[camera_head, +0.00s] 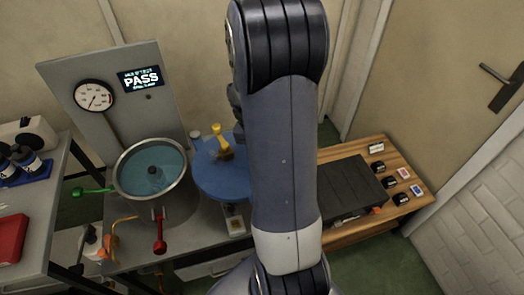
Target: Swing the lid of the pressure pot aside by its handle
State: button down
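The pressure pot (128,193) is a round metal-rimmed vessel on the grey bench, uncovered at the top. Blue water (150,165) with a small dark object (155,175) in it shows inside. The lid (222,180) is a blue disc to the right of the pot, swung aside from its opening. A yellow handle (222,141) stands up from the lid. My arm covers the lid's right edge. My gripper is not visible; it is hidden behind my arm or out of frame.
A back panel carries a gauge (94,96) and a display reading PASS (140,77). A green lever (92,191) and a red lever (159,232) stick out beside the pot. A side table (45,225) is at left, a wooden table (372,222) at right.

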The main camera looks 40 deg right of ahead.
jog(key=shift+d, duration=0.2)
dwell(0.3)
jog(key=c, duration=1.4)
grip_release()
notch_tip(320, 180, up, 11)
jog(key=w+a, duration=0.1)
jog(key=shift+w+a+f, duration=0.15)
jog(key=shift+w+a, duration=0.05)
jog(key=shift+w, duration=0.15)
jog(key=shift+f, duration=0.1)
